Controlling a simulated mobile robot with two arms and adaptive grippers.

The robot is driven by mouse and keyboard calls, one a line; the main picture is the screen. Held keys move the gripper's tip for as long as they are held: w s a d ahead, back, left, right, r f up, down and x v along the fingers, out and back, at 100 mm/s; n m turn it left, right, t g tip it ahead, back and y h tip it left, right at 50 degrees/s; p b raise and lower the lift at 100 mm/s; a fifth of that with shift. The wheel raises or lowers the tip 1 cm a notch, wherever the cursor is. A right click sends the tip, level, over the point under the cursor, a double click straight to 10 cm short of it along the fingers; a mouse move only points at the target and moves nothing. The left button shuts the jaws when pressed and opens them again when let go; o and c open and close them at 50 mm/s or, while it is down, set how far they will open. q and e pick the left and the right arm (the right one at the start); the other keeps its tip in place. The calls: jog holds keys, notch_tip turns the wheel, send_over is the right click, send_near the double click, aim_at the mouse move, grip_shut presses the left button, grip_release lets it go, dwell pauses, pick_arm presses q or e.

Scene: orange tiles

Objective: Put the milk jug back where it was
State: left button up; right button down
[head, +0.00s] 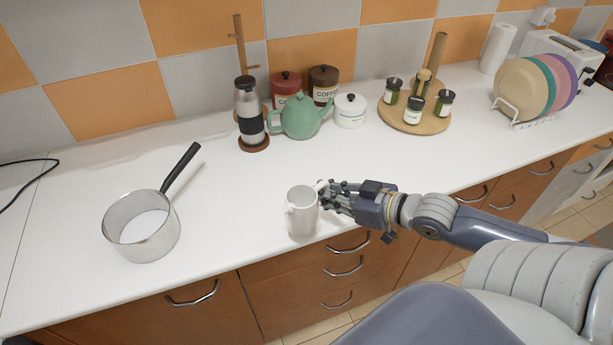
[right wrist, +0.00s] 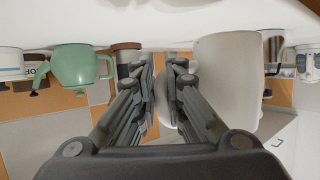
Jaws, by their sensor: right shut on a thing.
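The white milk jug (head: 301,213) is upright at the front edge of the counter, right of the saucepan. In the head view I cannot tell whether its base touches the counter. My right gripper (head: 330,193) comes from the right and is shut on the jug's handle side. The right wrist view is upside down. There the jug (right wrist: 228,85) is just right of the fingers (right wrist: 165,85), which hide part of the handle. My left gripper is not in view.
A steel saucepan (head: 142,240) with white liquid stands left. At the back are a moka-like flask (head: 249,110), a green teapot (head: 300,118), a white sugar pot (head: 350,111), canisters and a round wooden spice stand (head: 412,122). Counter (head: 225,190) between saucepan and jug is clear.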

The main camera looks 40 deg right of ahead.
jog(key=w+d, duration=0.1)
jog(key=w, duration=0.2)
jog(key=w+d, duration=0.1)
jog(key=w, duration=0.2)
jog(key=w+d, duration=0.1)
jog(key=w, duration=0.2)
jog(key=shift+w+d+f+b, duration=0.2)
jog(key=shift+w+f+b, duration=0.05)
jog(key=shift+f+b, duration=0.15)
jog(key=shift+w+d+f, duration=0.1)
jog(key=shift+w+d, duration=0.1)
jog(key=shift+w, duration=0.35)
jog(key=shift+w+d, duration=0.15)
jog(key=shift+w, duration=0.4)
notch_tip(320, 180, down, 4)
jog(key=shift+r, duration=0.2)
jog(key=c, duration=2.1)
grip_release()
jog(key=shift+f, duration=0.2)
jog(key=o, duration=0.4)
jog(key=shift+o, duration=0.2)
jog(key=shift+s+r, duration=0.1)
jog(key=shift+r, duration=0.05)
